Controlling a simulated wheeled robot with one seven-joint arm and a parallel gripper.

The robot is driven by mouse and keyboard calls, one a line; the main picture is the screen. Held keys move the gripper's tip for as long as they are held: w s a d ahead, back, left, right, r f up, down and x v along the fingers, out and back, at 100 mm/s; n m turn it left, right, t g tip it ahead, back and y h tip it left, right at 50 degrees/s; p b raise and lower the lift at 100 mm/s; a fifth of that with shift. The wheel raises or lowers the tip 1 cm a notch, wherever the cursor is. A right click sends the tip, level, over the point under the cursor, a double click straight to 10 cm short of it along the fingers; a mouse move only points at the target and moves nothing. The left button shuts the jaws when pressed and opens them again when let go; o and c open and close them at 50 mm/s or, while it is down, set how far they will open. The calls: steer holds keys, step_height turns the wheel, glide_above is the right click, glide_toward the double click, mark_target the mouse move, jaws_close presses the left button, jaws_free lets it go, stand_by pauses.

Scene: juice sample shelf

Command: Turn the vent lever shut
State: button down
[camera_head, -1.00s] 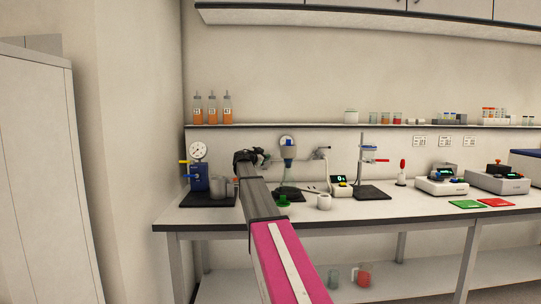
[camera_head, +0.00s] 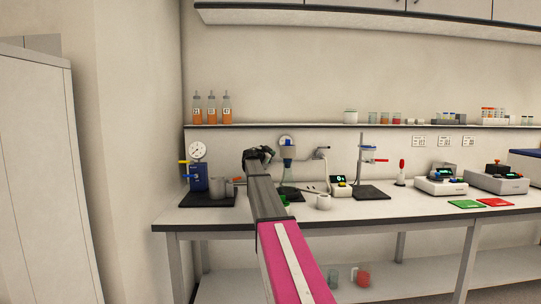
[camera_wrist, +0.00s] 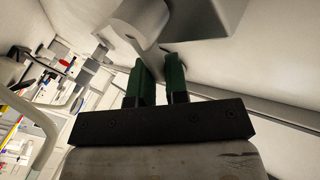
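A blue pump unit (camera_head: 198,176) with a round white dial gauge (camera_head: 197,150) stands at the left end of the bench. I cannot make out the lever in the wrist view.
A grey cylinder (camera_head: 222,188) stands right of the pump. A blue-topped funnel (camera_head: 286,150) is close behind my gripper, with a wall tap (camera_head: 321,152) beside it. Orange bottles (camera_head: 212,109) stand on the shelf above. A pale cylinder (camera_wrist: 140,22) shows beyond my fingers.

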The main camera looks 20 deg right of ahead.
steer(key=shift+s+d+f+m+g+y, duration=0.2)
steer(key=shift+d+f+m+y, duration=0.25)
steer(key=shift+m+y, duration=0.3)
steer(key=shift+s+d+f+m+g+y, duration=0.1)
steer(key=shift+d+f+m+g+y, duration=0.25)
steer(key=shift+m+y, duration=0.4)
steer(key=c, duration=1.1)
jaws_free()
steer(key=v, duration=1)
steer(key=shift+s+a, duration=0.25)
steer(key=shift+a, duration=0.05)
